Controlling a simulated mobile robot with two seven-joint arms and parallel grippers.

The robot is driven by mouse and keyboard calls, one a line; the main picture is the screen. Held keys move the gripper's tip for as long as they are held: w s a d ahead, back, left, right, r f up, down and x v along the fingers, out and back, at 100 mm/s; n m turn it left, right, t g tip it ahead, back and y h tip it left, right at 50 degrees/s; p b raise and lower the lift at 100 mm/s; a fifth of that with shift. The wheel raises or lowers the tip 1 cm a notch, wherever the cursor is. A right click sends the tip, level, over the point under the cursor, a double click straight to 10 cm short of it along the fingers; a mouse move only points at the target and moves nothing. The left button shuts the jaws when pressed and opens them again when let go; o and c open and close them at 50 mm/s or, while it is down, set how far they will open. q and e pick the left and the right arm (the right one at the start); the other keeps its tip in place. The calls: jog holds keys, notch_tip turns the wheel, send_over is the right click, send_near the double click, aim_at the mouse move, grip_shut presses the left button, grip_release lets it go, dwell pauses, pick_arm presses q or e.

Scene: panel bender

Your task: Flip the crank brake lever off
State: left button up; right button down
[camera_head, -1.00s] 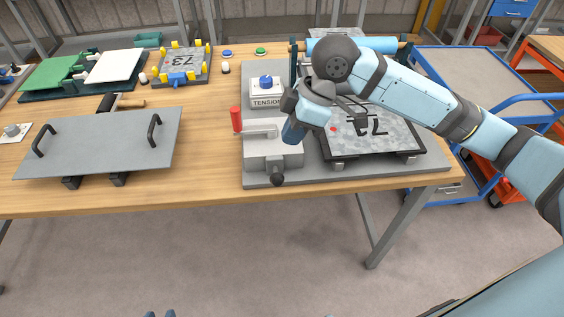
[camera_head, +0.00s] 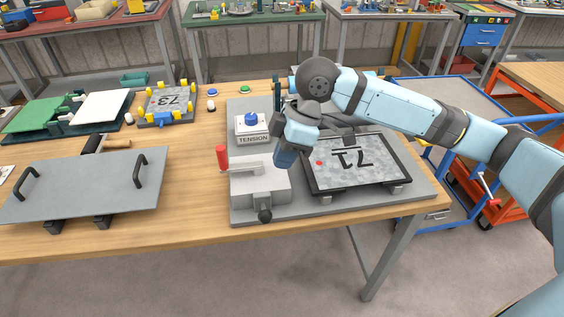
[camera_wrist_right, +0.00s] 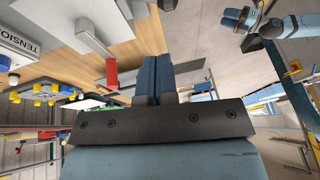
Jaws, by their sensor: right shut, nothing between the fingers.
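A grey crank box (camera_head: 258,190) sits at the front left of the grey machine base. A red-handled crank (camera_head: 222,158) stands on its top left, also in the right wrist view (camera_wrist_right: 112,73). A short dark lever with a black knob (camera_head: 265,216) sticks out of the box's front face; it looks like the brake lever. My right gripper (camera_head: 285,160) is shut and empty, pointing down near the box's right end, right of and behind the knob. Its blue fingers fill the middle of the right wrist view (camera_wrist_right: 158,62). My left gripper (camera_wrist_right: 238,18) shows only there, at the upper right.
Behind the box is a TENSION block (camera_head: 251,126) with a blue button. A grey plate with two handles (camera_head: 85,188) is at the left. The bench front before the knob is clear.

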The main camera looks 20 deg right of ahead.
aim_at(265, 210)
jog(key=shift+s+b+x, duration=0.1)
jog(key=shift+s+x, duration=0.05)
jog(key=shift+x, duration=1.75)
jog(key=shift+s+b+x, duration=0.1)
jog(key=shift+s+x, duration=0.1)
jog(key=shift+x, duration=1.65)
jog(key=shift+s+b+x, duration=0.1)
jog(key=shift+s+x, duration=0.05)
jog(key=shift+x, duration=1.75)
jog(key=shift+d, duration=0.15)
jog(key=shift+w+f, duration=0.1)
jog(key=shift+f, duration=0.05)
